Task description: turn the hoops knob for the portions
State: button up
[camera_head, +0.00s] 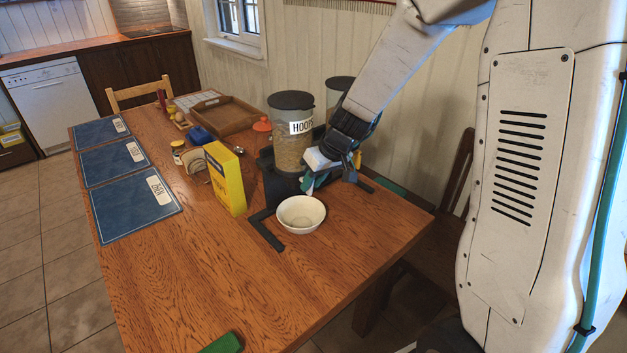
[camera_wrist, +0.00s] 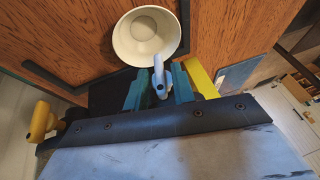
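The hoops dispenser (camera_head: 292,140) is a clear canister with a dark lid and a HOOPS label, standing on a dark base. A pale grey-blue knob (camera_wrist: 159,75) shows in the wrist view. My gripper (camera_wrist: 160,84) has its two teal fingers on either side of this knob, parted, with narrow gaps seeming to show beside it. In the head view my gripper (camera_head: 311,180) is at the front right of the dispenser, and the knob is hidden there. A white bowl (camera_head: 301,216) stands below the dispenser's front; it also shows in the wrist view (camera_wrist: 147,36) and looks empty.
A second canister (camera_head: 339,88) stands behind, partly hidden by my arm. A yellow knob (camera_wrist: 42,121) shows at the left of the wrist view. A yellow box (camera_head: 227,183) stands left of the bowl. The table's front (camera_head: 200,290) is mostly clear.

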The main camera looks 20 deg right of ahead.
jog(key=shift+d+y, duration=0.1)
jog(key=shift+y, duration=0.2)
jog(key=m+y, duration=0.1)
jog(key=y, duration=0.2)
jog(key=g+y, duration=0.1)
jog(key=y, duration=0.2)
jog(key=d+f+m+g+y, duration=0.1)
jog(key=y, duration=0.3)
jog(key=shift+w+d+f+m, duration=0.1)
jog(key=shift+w+m, duration=0.1)
jog(key=shift+m, duration=0.1)
jog(key=shift+f+m+y, duration=0.15)
jog(key=shift+m+y, duration=0.15)
jog(key=shift+y, duration=0.6)
jog(key=shift+f+m+y, duration=0.1)
jog(key=shift+m+y, duration=0.2)
jog(key=shift+y, duration=0.6)
jog(key=o, duration=0.7)
jog(key=shift+c, duration=0.2)
